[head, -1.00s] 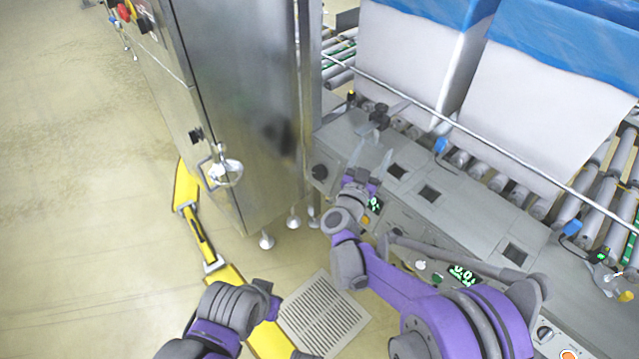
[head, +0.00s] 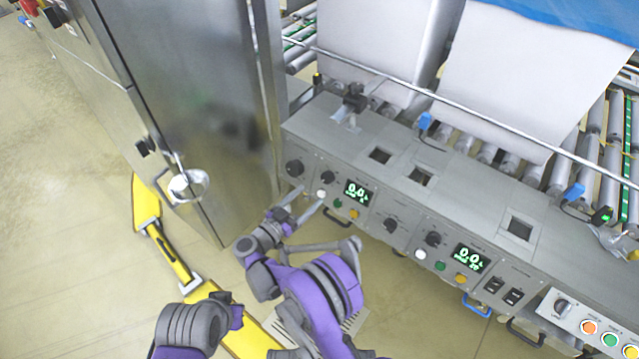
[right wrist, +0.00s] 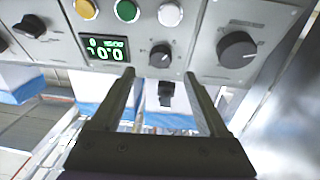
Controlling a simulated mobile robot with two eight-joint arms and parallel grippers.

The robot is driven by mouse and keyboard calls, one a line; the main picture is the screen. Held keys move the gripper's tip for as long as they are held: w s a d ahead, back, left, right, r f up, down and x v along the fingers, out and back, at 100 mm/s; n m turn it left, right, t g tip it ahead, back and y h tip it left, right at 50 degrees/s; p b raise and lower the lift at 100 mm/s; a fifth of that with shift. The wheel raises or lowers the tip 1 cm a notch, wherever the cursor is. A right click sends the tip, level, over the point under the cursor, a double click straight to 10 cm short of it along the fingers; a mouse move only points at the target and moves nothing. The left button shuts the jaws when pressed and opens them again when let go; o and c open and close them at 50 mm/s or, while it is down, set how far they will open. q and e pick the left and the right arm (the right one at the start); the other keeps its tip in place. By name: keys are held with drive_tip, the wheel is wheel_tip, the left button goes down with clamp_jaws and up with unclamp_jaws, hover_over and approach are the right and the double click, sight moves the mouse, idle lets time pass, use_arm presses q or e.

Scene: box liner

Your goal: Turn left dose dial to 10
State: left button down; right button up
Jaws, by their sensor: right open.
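On the left section of the grey control panel (head: 405,185) are a large black dial (head: 294,168) and a smaller black dial (head: 327,178). I cannot read which is the dose dial. My right gripper (head: 311,194) is open and empty in front of this section. In the right wrist view, upside down, the small dial (right wrist: 161,55) appears between the fingertips (right wrist: 160,77), with no grip on it. The large dial (right wrist: 238,48) is to the right, the display (right wrist: 105,50) to the left. My left gripper's fingers do not show.
White (head: 321,194), green (head: 337,203) and yellow (head: 355,214) buttons sit close to my right gripper. A second section has its own dial (head: 390,226) and display (head: 470,258). A steel cabinet (head: 190,90) stands left; a handle bar (head: 325,219) juts below the panel.

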sight(325, 181)
drive_tip(key=x, duration=0.7)
drive_tip(key=shift+w+b, duration=0.15)
drive_tip(key=shift+b, duration=0.2)
clamp_jaws()
